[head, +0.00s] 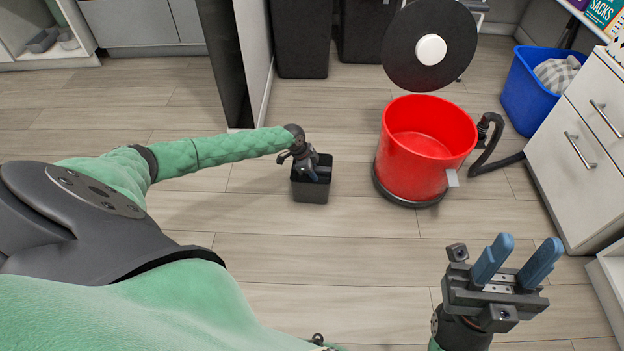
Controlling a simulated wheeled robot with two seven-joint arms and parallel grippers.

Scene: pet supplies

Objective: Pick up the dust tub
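A small dark grey open-topped tub (311,193), which I take to be the dust tub, is in the middle of the head view. My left gripper (316,172) is at the tub, its blue fingers pointing down over or into the top. The gripper hides much of the opening, and I cannot tell whether the fingers pinch a wall. Whether the tub touches the floor is also unclear. My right gripper (517,258) is open and empty at the lower right, well away from the tub, with its two blue fingers apart.
A red round bucket-like container (412,160) stands right of the tub, its black lid (429,48) raised behind it and a dark hose at its side. A blue bin (530,95) and white drawers (578,165) stand at the right. Floor in front is clear.

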